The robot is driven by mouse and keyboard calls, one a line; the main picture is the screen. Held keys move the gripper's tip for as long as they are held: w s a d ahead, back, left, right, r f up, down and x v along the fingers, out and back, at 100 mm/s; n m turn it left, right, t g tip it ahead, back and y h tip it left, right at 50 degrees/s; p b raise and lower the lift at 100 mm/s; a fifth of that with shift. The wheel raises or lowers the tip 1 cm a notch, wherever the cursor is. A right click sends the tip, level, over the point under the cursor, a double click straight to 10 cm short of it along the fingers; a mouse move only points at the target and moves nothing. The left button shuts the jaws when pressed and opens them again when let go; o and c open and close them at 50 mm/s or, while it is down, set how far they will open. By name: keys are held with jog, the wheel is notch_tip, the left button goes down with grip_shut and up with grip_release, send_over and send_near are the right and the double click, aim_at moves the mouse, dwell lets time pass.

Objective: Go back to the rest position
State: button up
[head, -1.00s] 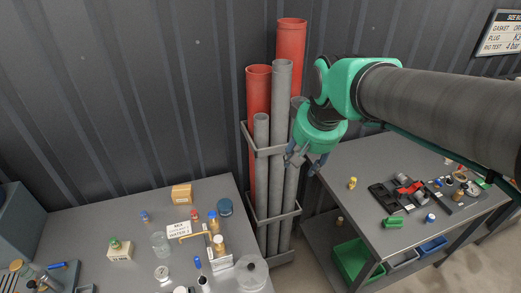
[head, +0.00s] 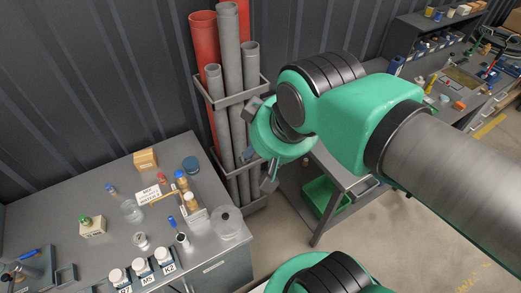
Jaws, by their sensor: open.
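My gripper (head: 262,170) hangs at the end of my green and grey arm, left of the middle in the head view. It points down and is open, with nothing seen between its fingers. It shows in front of the pipe rack (head: 240,203) and the gap between the two tables.
The left table (head: 60,212) carries bottles, a glass beaker (head: 131,211), a small crate (head: 145,159) and several white jars (head: 142,267). Red and grey pipes (head: 229,60) stand in the rack. Floor (head: 430,238) shows clear at right.

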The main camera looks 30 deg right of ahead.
jog(key=shift+f, duration=0.1)
notch_tip(320, 180, down, 8)
jog(key=b, duration=0.8)
